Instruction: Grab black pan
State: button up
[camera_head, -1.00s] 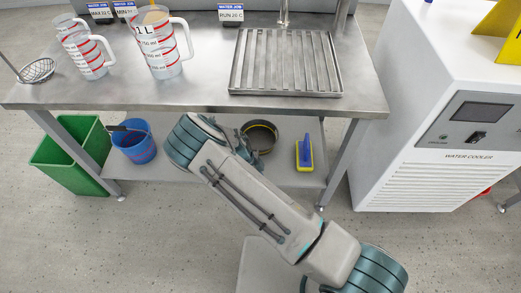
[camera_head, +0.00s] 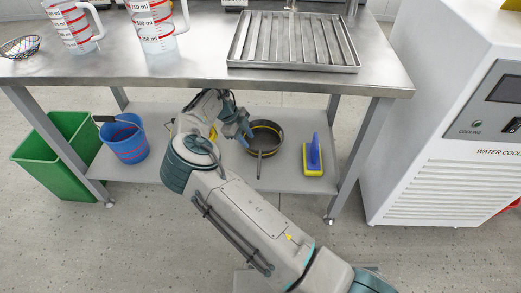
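The black pan (camera_head: 267,129) lies on the lower shelf of the steel table, right of the middle. It is round and dark, with a yellowish line inside, and its handle (camera_head: 259,165) points toward the front edge of the shelf. My gripper (camera_head: 246,138) is under the tabletop, at the left side of the pan, its fingers close to the rim. I cannot tell whether the fingers touch the pan or how far apart they are. My arm reaches in from the lower right and hides part of the shelf.
A blue and yellow brush (camera_head: 313,157) lies on the lower shelf (camera_head: 291,180) right of the pan. A blue bucket (camera_head: 124,141) stands at its left. A green bin (camera_head: 58,150) is on the floor. The tabletop (camera_head: 200,65) overhangs the shelf; a white water cooler (camera_head: 440,185) stands right.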

aim_at(257, 152)
jog(key=b+x, duration=0.3)
jog(key=x, duration=0.6)
jog(key=shift+f, duration=0.25)
jog(key=shift+r, duration=0.1)
jog(key=shift+c, duration=0.3)
grip_shut()
